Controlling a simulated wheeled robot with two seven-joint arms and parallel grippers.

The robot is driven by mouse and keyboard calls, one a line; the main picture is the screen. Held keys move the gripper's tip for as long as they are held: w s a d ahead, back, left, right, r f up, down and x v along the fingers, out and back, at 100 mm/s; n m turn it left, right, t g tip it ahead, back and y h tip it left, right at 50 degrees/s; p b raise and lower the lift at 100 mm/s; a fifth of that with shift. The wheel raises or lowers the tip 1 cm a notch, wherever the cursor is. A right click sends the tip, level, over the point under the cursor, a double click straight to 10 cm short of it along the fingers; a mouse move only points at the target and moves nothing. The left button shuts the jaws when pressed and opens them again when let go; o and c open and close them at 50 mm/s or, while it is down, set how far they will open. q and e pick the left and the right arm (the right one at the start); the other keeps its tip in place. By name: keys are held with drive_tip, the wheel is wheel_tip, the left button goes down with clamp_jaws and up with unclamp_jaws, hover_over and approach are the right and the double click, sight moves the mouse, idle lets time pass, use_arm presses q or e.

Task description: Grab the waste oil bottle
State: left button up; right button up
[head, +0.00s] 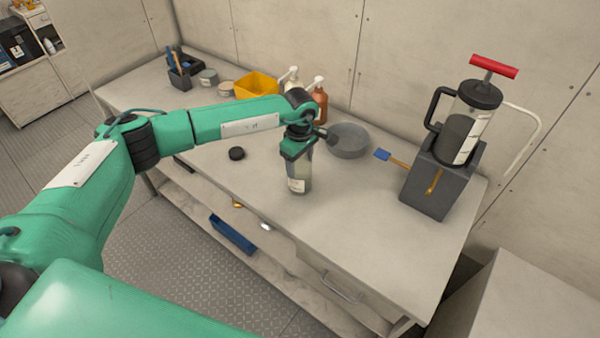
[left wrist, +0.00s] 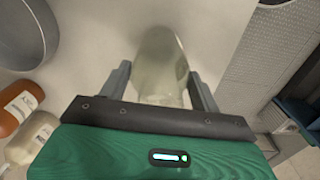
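The waste oil bottle (head: 299,175) is a clear, greyish bottle with a pale label, standing upright near the table's front edge. My left gripper (head: 298,150) is over its upper part and hides its top in the head view. In the left wrist view the translucent bottle (left wrist: 160,60) lies between the two spread fingers of the left gripper (left wrist: 160,78). A slim gap shows beside the left finger; contact on the right is hard to tell. My right gripper is not in view.
A grey round pan (head: 349,141), pump bottles (head: 319,103) and a yellow bin (head: 257,86) stand behind the bottle. A pump with a red handle (head: 470,120) stands in a grey holder at right. The table's front right is clear.

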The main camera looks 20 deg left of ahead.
use_arm(q)
drive_tip(key=c, duration=0.5)
drive_tip(key=shift+o, duration=0.2)
drive_tip(key=shift+r, duration=0.1)
